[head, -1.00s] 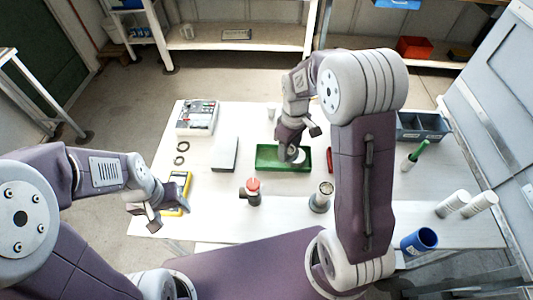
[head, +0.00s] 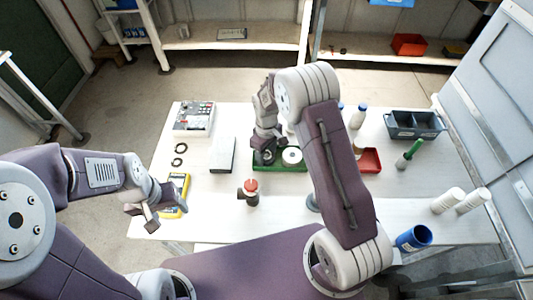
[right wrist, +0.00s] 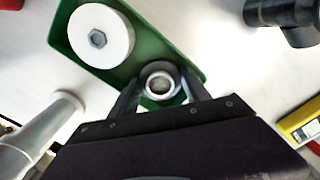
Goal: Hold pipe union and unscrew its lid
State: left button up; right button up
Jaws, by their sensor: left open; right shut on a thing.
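The dark pipe union (head: 248,198) stands upright on the table with its red lid (head: 251,185) on top. Its dark body shows partly at the upper right of the right wrist view (right wrist: 290,22). My right gripper (head: 265,152) is behind it, low over the green tray (head: 296,167), shut on a small round ringed part (right wrist: 160,83). Whether that part touches the tray I cannot tell. A white disc (right wrist: 100,37) with a hex nut lies in the tray beside it. My left gripper (head: 151,212) is open and empty, left of the union, near the yellow meter.
A silver cylinder (right wrist: 40,135) stands near my right arm, which mostly hides it in the head view. Table between meter and union is clear.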

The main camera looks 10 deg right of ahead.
aim_at(266, 154)
jog(key=shift+f, duration=0.15)
jog(key=o, duration=1.2)
jog(key=shift+o, duration=0.2)
notch_tip(266, 154, up, 12)
jog(key=shift+r, duration=0.2)
